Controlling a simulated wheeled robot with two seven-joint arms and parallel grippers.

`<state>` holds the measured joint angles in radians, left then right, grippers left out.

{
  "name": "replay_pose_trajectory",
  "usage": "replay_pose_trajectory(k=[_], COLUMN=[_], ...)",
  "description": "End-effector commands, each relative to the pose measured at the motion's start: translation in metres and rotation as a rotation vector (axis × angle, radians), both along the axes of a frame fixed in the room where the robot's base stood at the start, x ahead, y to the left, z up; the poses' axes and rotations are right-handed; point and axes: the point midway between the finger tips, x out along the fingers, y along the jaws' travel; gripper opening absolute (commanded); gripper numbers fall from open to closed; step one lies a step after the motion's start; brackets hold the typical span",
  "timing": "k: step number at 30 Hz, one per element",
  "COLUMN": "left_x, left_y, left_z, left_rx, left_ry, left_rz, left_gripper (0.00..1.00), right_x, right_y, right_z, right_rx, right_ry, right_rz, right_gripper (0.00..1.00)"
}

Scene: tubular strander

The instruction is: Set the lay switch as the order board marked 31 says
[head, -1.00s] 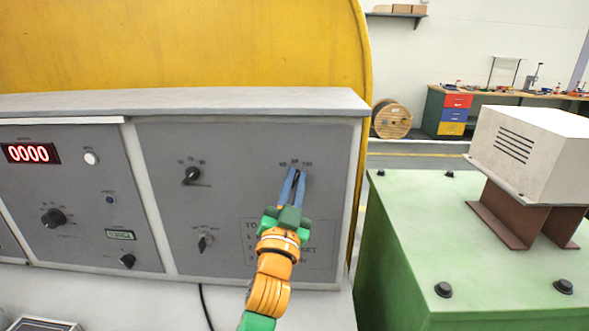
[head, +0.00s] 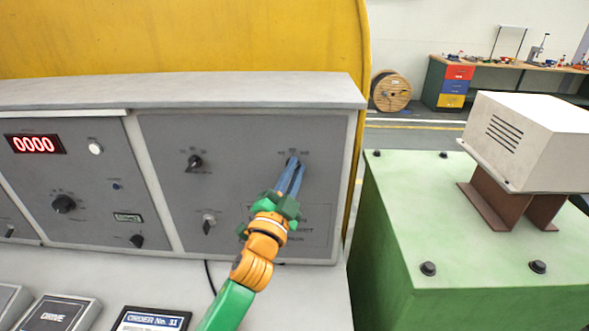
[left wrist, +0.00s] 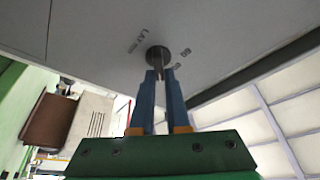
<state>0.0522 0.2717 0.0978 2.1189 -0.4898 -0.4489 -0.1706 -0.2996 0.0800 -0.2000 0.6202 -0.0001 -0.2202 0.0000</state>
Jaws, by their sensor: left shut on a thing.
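The lay switch is a dark round knob (left wrist: 158,54) on the grey panel, under a label reading LAY in the left wrist view. Numbers stand around it, but its pointer is hidden by the fingers and I cannot tell its setting. My left gripper (head: 291,166) has its blue fingers shut on the knob; they also reach it in the left wrist view (left wrist: 160,77). The order board marked 31 (head: 151,320) lies at the bottom edge of the head view; only its heading shows. My right gripper is not in view.
The panel carries other knobs, one above left (head: 194,163) and one lower (head: 208,222). A red display (head: 34,144) reads 0000. A board marked DRIVE (head: 58,314) lies left of the order board. A green cabinet (head: 400,230) stands right of the panel.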

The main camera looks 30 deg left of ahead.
Motion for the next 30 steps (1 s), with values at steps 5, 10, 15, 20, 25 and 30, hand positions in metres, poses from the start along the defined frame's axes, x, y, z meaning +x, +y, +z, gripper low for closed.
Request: replay_pose_trajectory(k=[5,10,15,20,25,30], left_x=[0.0,0.0,0.0,-0.001,-0.028,-0.058], left_y=[0.0,0.0,0.0,0.0,-0.008,-0.015], left_z=[-0.002,-0.002,-0.001,-0.001,-0.015,-0.023], left_rx=[0.0,0.0,0.0,0.0,0.0,-0.002], left_ry=[0.004,0.004,0.002,0.001,0.003,0.003], left_rz=[0.002,0.001,0.001,0.001,-0.001,0.001], left_gripper=[0.0,0.35,0.44,0.44,0.44,0.44], right_x=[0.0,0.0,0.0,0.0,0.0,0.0], right_y=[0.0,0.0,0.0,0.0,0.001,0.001], right_z=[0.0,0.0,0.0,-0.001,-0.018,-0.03], right_rx=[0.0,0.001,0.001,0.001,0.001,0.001], right_ry=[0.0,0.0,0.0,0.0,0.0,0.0], right_rz=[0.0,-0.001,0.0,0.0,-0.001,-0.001], right_gripper=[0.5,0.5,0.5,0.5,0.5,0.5])
